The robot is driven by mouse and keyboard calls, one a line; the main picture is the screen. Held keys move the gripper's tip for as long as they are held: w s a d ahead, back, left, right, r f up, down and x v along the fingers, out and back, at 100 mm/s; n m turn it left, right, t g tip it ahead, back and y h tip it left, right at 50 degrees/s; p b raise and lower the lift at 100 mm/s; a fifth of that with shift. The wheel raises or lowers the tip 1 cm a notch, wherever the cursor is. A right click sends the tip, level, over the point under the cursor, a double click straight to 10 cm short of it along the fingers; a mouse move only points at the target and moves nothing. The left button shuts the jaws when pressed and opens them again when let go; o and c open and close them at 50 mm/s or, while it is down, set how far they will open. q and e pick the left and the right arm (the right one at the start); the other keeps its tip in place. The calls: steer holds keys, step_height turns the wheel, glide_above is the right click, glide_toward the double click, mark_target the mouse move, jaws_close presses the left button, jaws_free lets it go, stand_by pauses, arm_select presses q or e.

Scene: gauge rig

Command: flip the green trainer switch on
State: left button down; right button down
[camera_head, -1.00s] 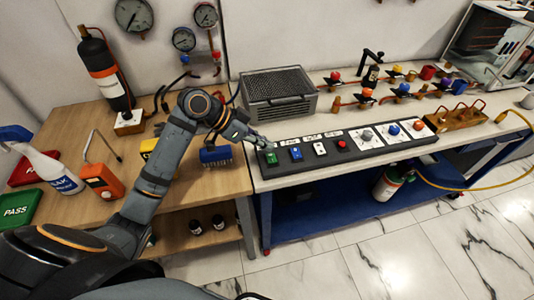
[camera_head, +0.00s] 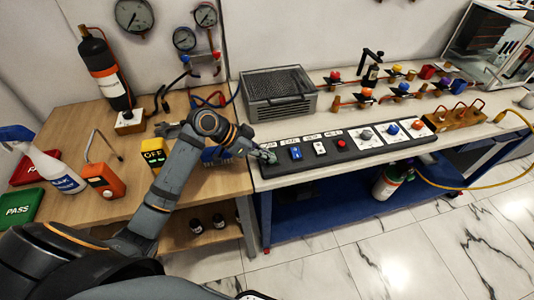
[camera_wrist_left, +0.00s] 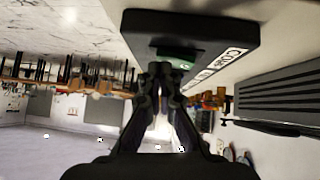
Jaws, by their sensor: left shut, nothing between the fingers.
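The black switch panel (camera_head: 310,164) lies along the front of the white bench. In the left wrist view the green switch (camera_wrist_left: 176,60) shows just beyond the fingertips of my left gripper (camera_wrist_left: 161,70). The gripper is shut and empty, with its tips at or very close to the switch; I cannot tell if they touch. The switch's position is hidden. My right gripper is in neither view.
Next to the green switch sit a blue switch (camera_head: 296,153), a white switch (camera_head: 319,148) and a red button (camera_head: 341,143). A grey ribbed box (camera_head: 278,95) stands behind the panel. A blue connector block lies partly behind my left arm. A yellow OFF block (camera_head: 154,152) sits on the wooden table.

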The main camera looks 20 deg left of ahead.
arm_select(q)
steer(key=shift+w+a+r, duration=0.15)
steer(key=shift+w+a, duration=0.25)
steer(key=shift+w, duration=0.25)
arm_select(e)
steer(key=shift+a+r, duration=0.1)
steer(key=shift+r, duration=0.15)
